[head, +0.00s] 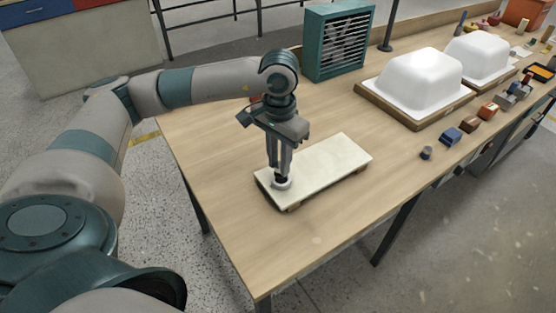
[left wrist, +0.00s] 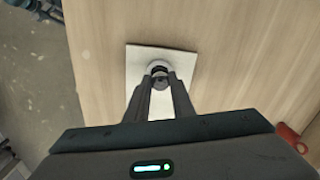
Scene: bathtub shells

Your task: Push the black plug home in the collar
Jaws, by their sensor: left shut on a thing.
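My left gripper (head: 281,173) points down over the near left end of a pale board (head: 335,163) and is shut on the black plug (head: 280,180). The white collar (head: 283,186) sits on the board directly under the plug. In the left wrist view, the gripper (left wrist: 159,84) holds the plug (left wrist: 158,76) at the collar (left wrist: 157,65), above the pale board (left wrist: 141,70). The fingers hide part of the plug, so I cannot tell how deep it sits. My right gripper is not in view.
The wooden table (head: 225,150) is clear around the board. A green fan-like box (head: 338,42) stands behind. White tub shells (head: 421,80) rest on wooden bases at the back right. Several small blocks (head: 452,136) line the right edge. A red thing (left wrist: 288,133) shows in the left wrist view.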

